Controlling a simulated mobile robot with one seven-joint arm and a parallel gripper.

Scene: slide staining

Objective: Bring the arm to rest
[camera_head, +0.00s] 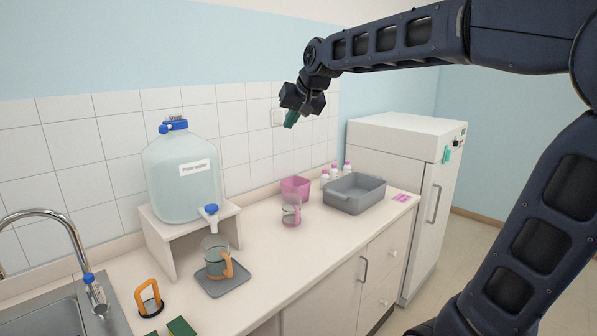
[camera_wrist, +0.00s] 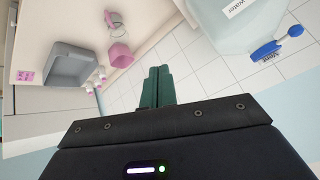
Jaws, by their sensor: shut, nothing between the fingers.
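My gripper (camera_head: 291,119) is raised in the air above the counter, in front of the tiled wall in the head view. Its green fingers are together and hold nothing; they also show in the wrist view (camera_wrist: 158,78). My arm reaches in from the right, bent at the elbow, with nothing touching the gripper. The wrist view is turned, so the counter shows at its upper left.
Below stand a water carboy (camera_head: 183,175) on a stand, a beaker with an orange handle (camera_head: 216,258) on a grey mat, a pink-marked beaker (camera_head: 291,211), a pink container (camera_head: 296,187), a grey tub (camera_head: 354,194) and white bottles (camera_head: 336,174). A white cabinet (camera_head: 402,138) stands right.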

